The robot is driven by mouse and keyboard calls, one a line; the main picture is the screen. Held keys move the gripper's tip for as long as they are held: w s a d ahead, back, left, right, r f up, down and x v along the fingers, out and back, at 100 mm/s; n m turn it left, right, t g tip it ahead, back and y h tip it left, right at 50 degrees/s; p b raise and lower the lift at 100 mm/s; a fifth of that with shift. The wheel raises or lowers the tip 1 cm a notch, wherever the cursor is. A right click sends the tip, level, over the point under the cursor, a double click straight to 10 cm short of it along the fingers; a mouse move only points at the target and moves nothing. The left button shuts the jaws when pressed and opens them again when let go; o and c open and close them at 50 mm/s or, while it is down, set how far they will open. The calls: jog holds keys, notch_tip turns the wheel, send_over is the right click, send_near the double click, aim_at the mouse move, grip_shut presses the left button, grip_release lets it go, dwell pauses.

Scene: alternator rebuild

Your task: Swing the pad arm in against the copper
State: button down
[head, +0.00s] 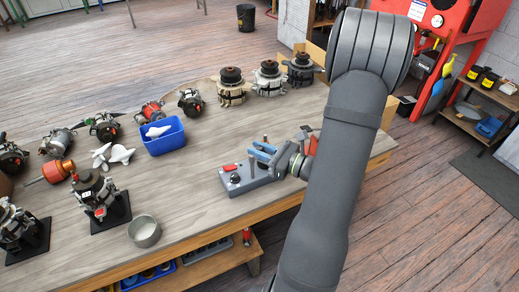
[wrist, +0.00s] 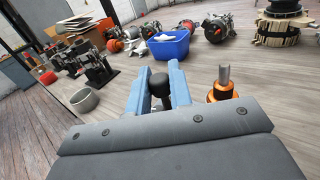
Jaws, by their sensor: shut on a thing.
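My gripper (head: 264,151) is over a grey bench fixture (head: 252,183) near the table's front right edge. In the wrist view its blue fingers (wrist: 160,80) are shut on a black knob (wrist: 157,92), which appears to be the pad arm's handle. The rest of the pad arm is hidden by my gripper. Just right of the fingers stands a copper-coloured cylinder (wrist: 222,92) with a steel shaft on top. Whether the pad touches the copper cannot be seen.
The fixture's near end has a red switch (head: 229,168) and a black knob (head: 235,179). A blue bin (head: 164,140) with white parts stands behind it. A metal cup (head: 144,231) is at the front left. Several alternators line the back and left.

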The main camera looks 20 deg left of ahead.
jog(key=shift+w+n+g, duration=0.1)
jog(key=shift+n+g, duration=0.2)
jog(key=n+g, duration=0.1)
jog(key=g, duration=0.1)
jog(key=n+g, duration=0.1)
jog(key=g, duration=0.1)
jog(key=shift+w, duration=0.3)
jog(key=shift+w+a+n+g+h, duration=0.15)
jog(key=shift+n+g+h, duration=0.2)
jog(key=shift+n+g, duration=0.65)
jog(key=shift+w+d+n+g+h, duration=0.25)
jog(key=shift+n+g, duration=0.4)
jog(key=shift+g, duration=0.7)
jog(key=shift+w+a+n+g+h, duration=0.1)
jog(key=shift+a+n+g+h, duration=0.25)
jog(key=shift+n+g, duration=0.65)
jog(key=shift+d+g, duration=0.1)
jog(key=shift+g, duration=0.25)
jog(key=c, duration=1.3)
grip_release()
jog(key=shift+c, duration=0.2)
jog(key=v, duration=1.2)
jog(key=shift+r, duration=0.1)
